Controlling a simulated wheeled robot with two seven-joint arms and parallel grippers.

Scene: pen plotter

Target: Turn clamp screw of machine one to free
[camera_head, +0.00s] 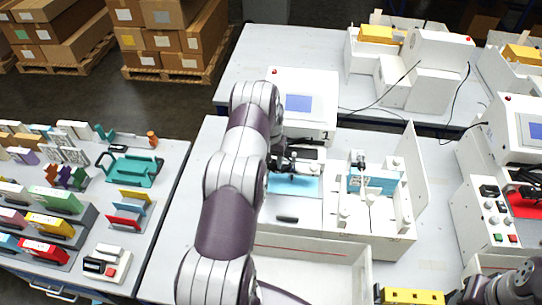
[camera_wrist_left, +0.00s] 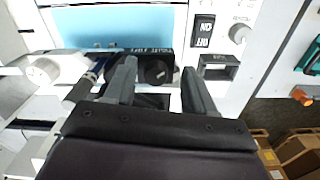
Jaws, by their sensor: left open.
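Machine one (camera_head: 302,105) is a white plotter with a blue screen and a "1" on its housing. My left gripper (camera_head: 287,163) is over its pen carriage, and my arm hides part of the machine. In the left wrist view, the dark carriage block (camera_wrist_left: 135,62) carries a round black clamp screw knob (camera_wrist_left: 156,72). My left gripper (camera_wrist_left: 158,84) is open, with one finger on each side of the knob in the picture. I cannot tell whether the fingers touch it. Part of my right arm (camera_head: 500,288) shows at the lower right; its finger state is unclear.
A blue sheet (camera_wrist_left: 115,25) lies by the carriage. A switch panel (camera_wrist_left: 222,35) is close to the right finger. An open white housing (camera_head: 385,232) stands right of machine one. A yellow block (camera_head: 412,296) is at the bottom right. A parts table (camera_head: 165,215) is at left.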

